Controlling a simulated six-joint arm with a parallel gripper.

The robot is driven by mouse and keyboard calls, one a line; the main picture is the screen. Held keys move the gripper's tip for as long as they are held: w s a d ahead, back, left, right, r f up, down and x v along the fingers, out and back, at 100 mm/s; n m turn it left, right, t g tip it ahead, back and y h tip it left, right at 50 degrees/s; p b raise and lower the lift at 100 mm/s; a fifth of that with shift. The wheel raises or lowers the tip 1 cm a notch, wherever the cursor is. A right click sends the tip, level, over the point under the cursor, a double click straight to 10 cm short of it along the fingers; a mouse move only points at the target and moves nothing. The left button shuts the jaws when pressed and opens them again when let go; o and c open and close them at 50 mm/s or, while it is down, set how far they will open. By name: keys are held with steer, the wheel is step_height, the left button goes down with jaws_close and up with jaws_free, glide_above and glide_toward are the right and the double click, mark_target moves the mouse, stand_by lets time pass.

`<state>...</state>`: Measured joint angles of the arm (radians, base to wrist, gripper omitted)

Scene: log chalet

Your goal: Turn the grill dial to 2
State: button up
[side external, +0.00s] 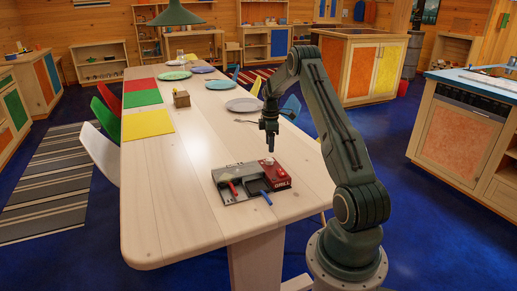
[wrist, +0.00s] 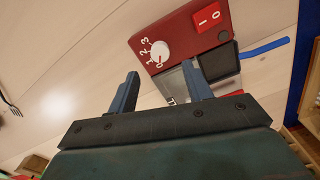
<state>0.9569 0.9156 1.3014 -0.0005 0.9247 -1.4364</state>
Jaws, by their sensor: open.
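The grill (side external: 235,193) stands on the long wooden table, with a red control panel (side external: 279,183) on its right side. In the wrist view the panel (wrist: 181,37) carries a white round dial (wrist: 160,50) with the marks 0, 1, 2 and 3 around it. Which mark the dial points to is too small to tell. My gripper (side external: 269,149) hangs above the panel, pointing down. In the wrist view its fingers (wrist: 159,72) are spread and empty, apart from the dial, which shows just beyond the gap between the tips.
A red 1/0 switch (wrist: 210,21) sits beside the dial on the panel. The grill has red (side external: 232,188) and blue (side external: 266,198) handles towards the front. A fork (wrist: 10,105) and a plate (side external: 244,105) lie farther back. The table's front left is clear.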

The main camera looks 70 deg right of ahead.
mark_target(269, 159)
steer(key=shift+f, duration=3.4)
steer(key=shift+c, duration=0.2)
steer(key=c, duration=0.9)
